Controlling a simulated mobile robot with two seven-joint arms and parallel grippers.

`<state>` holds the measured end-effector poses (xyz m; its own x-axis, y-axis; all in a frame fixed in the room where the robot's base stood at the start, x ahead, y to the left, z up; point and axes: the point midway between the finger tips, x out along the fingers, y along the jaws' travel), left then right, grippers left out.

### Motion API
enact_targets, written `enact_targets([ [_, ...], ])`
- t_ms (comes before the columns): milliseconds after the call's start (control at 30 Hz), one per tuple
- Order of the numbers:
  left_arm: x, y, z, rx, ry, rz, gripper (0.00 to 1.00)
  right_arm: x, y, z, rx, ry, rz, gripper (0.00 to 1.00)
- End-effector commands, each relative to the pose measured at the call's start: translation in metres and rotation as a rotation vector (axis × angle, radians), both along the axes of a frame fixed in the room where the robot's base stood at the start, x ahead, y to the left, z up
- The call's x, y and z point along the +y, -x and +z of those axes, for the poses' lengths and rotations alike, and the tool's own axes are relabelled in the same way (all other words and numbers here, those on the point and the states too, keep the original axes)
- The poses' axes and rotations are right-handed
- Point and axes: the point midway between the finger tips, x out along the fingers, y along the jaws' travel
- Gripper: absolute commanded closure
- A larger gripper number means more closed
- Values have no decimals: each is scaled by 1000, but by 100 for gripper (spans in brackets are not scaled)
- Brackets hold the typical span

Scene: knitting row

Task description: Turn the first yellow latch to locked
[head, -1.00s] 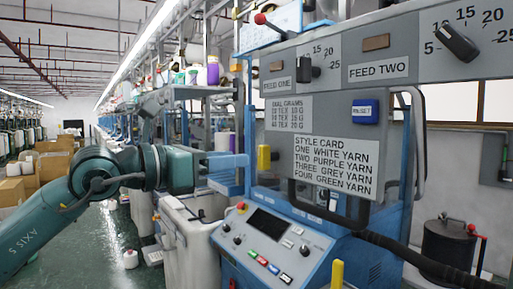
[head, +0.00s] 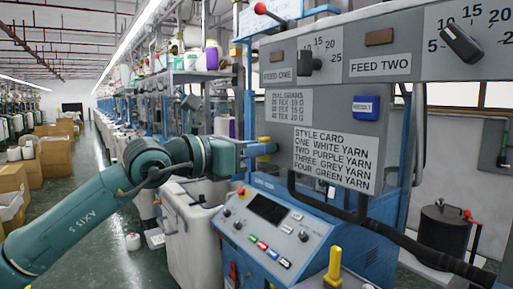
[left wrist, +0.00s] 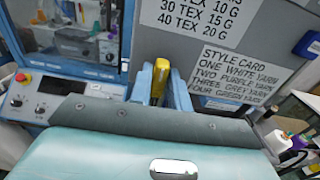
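A yellow latch (head: 264,139) stands upright on the left edge of the grey panel of the blue knitting machine. It also shows in the left wrist view (left wrist: 160,80), upright between my two blue fingers. My left gripper (head: 263,149) comes from the left, with its fingers close together around the latch and appearing to touch both sides. The fingers hide the latch's middle in the head view. A second yellow latch (head: 334,265) stands upright at the bottom of the head view, clear of my gripper. My right gripper is out of view.
A control box (head: 270,235) with buttons and a dark screen sits below the latch. A black bar (head: 330,208) crosses the panel under the style card (head: 333,158). White bins (head: 195,225) stand below my left arm. The aisle at left is open.

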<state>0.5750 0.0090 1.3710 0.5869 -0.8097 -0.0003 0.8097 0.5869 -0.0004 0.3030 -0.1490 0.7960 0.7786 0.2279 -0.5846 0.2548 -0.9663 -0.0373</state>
Motion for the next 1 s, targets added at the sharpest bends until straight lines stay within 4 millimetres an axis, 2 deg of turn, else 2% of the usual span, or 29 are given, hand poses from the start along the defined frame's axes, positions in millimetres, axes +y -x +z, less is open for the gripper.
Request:
enact_targets([
  [33, 0, 0, 0, 0, 0, 0, 86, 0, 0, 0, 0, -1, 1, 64],
  [200, 0, 0, 0, 0, 0, 0, 100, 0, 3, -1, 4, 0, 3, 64],
  [633, 0, 0, -3, -44, -31, 0, 100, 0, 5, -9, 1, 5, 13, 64],
  [1000, -1, 2, -5, -267, -191, 0, 100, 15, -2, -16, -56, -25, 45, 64],
])
